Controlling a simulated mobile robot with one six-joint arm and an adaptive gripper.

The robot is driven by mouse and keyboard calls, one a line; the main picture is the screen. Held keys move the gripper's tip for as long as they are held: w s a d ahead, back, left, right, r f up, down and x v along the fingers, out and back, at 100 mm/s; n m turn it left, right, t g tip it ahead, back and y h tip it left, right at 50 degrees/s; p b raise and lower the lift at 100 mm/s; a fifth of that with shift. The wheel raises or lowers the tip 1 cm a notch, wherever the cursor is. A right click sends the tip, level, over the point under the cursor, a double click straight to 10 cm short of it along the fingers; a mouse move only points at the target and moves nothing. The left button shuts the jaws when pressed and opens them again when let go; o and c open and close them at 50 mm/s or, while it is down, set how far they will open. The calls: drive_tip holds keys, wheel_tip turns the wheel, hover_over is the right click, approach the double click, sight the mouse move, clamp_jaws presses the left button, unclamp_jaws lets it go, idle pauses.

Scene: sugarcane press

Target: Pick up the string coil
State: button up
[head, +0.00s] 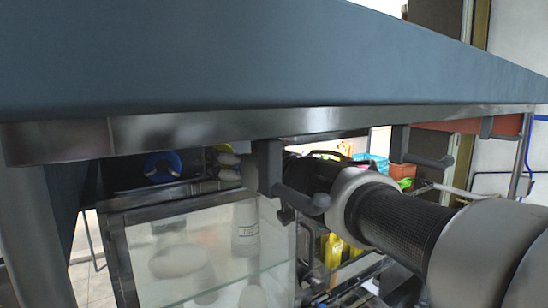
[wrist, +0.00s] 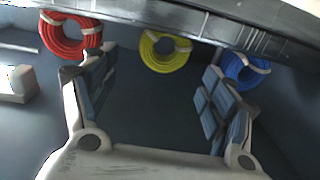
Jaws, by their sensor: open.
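In the wrist view, three string coils sit in a row under a metal edge: a red coil (wrist: 66,47) at the upper left, a yellow coil (wrist: 163,62) at the top middle, and a blue coil (wrist: 233,72) at the right. Each has a pale band. My gripper (wrist: 148,80) is open with nothing between its fingers, and the yellow coil shows beyond the gap between them. The right finger overlaps part of the blue coil's view. In the head view, the blue coil (head: 153,165) shows below the metal edge; my gripper's fingers are hard to make out there.
A large blue-grey canopy with a metal rim (head: 200,127) spans the head view above my arm. A glass case (head: 205,255) with pale objects inside stands below. Hooks (head: 420,158) hang from the rim. A pale block (wrist: 14,84) is at the wrist view's left.

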sight(225, 148)
drive_tip(key=x, duration=0.6)
drive_tip(key=shift+a+b, duration=0.1)
drive_tip(key=shift+b, duration=0.25)
drive_tip(key=shift+s+r, duration=0.1)
drive_tip(key=shift+s, duration=0.1)
drive_tip(key=shift+c, duration=0.4)
drive_tip(key=c, duration=0.9)
